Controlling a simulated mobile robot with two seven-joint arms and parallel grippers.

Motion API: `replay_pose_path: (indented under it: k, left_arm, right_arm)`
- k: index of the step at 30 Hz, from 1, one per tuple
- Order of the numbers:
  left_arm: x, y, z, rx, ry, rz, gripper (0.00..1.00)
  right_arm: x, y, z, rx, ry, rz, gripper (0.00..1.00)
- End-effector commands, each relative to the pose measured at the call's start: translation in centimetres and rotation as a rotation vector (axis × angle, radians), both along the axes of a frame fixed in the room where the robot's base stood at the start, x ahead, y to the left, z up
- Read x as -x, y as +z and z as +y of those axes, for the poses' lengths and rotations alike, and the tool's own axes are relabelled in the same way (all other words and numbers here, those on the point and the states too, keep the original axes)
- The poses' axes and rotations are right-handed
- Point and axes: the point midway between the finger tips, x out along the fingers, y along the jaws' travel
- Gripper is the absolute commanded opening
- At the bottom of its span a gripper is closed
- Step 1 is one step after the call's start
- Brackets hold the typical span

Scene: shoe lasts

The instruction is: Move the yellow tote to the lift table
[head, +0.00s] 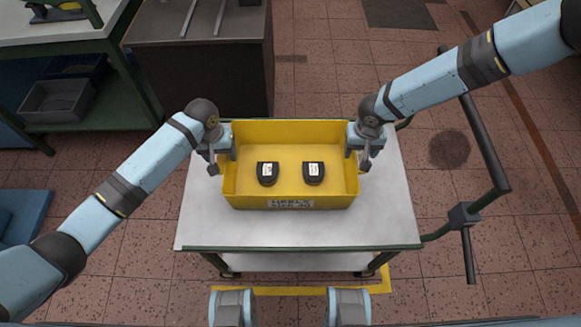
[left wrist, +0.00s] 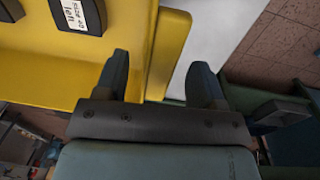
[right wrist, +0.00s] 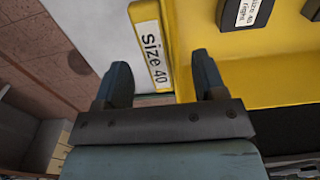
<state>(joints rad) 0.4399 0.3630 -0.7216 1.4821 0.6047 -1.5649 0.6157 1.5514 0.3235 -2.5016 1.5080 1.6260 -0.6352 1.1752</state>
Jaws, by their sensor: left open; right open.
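The yellow tote (head: 290,133) stands upright on a white-topped table (head: 290,232). Its front label (head: 291,204) reads "HEELS size 40". Two dark heel pieces with white labels, a left one (head: 267,174) and a right one (head: 313,173), lie inside. My left gripper (head: 226,152) is open at the tote's left end; the left wrist view shows its fingers (left wrist: 160,82) on either side of the yellow end panel. I cannot tell if any finger touches.
The table has a green edge and a dark push bar (head: 487,150) on the right. A dark cabinet (head: 205,75) stands behind it to the left. A green bench (head: 75,40) with grey bins (head: 55,100) is at the far left. Tiled floor is clear on the right.

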Motion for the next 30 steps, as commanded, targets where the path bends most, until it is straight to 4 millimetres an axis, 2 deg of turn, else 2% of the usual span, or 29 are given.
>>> replay_pose_path:
  k: [3, 7, 19, 20, 27, 28, 30]
  left_arm:
    - [0.0, -1.8, -0.1, -0.001, 0.001, 0.002, 0.63]
    - [0.0, -3.0, -0.2, -0.001, 0.001, 0.001, 0.63]
    - [0.0, -3.6, -0.2, 0.000, 0.000, 0.000, 0.63]
    - [0.0, -3.6, -0.2, 0.000, 0.000, 0.000, 0.58]
    - [0.0, -3.5, -0.2, 0.000, 0.000, -0.001, 0.03]
    - [0.0, -3.5, -0.2, 0.000, 0.000, -0.001, 0.00]
    - [0.0, -3.5, -0.2, 0.000, 0.000, -0.001, 0.00]
  right_arm:
    - [0.0, -1.8, 0.0, 0.002, 0.001, 0.000, 0.64]
    - [0.0, -2.9, 0.0, 0.000, 0.001, -0.001, 0.64]
    - [0.0, -3.5, 0.0, 0.000, 0.001, 0.000, 0.64]
    - [0.0, -3.5, 0.0, 0.000, 0.001, -0.001, 0.60]
    - [0.0, -3.5, 0.0, 0.000, 0.001, -0.001, 0.05]
    - [0.0, -3.5, 0.0, 0.000, 0.001, -0.001, 0.00]
    - [0.0, -3.5, 0.0, 0.000, 0.001, -0.001, 0.00]
